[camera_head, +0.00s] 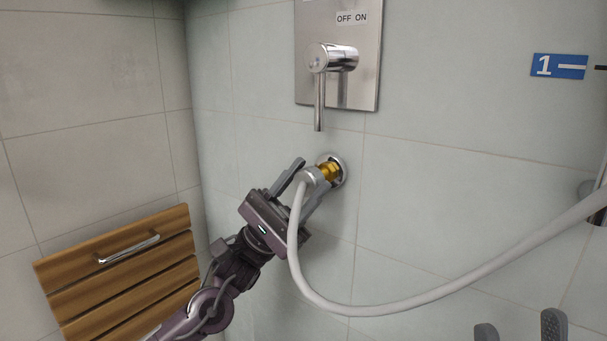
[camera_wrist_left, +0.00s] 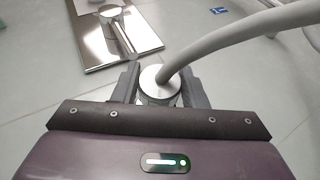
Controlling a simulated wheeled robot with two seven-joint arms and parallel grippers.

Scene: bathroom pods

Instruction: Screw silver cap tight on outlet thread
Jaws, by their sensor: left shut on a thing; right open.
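The silver cap (camera_head: 312,178) sits on the end of the white-grey hose (camera_head: 330,303), up against the brass outlet thread (camera_head: 328,171) on the wall. Part of the brass still shows between the cap and the round wall flange (camera_head: 342,165). My left gripper (camera_head: 306,182) is shut on the cap, one finger on each side. The left wrist view shows the cap (camera_wrist_left: 158,84) between the two fingers, with the hose rising from it. My right gripper (camera_head: 520,328) shows only its two fingertips at the bottom right; it is open, empty and apart from the hose.
A steel plate (camera_head: 360,85) with a lever valve (camera_head: 330,60) is just above the outlet. A wooden slatted seat (camera_head: 120,265) is at the lower left. A blue "1" sign (camera_head: 558,66) is at the upper right. The hose runs right to a wall fitting (camera_head: 588,190).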

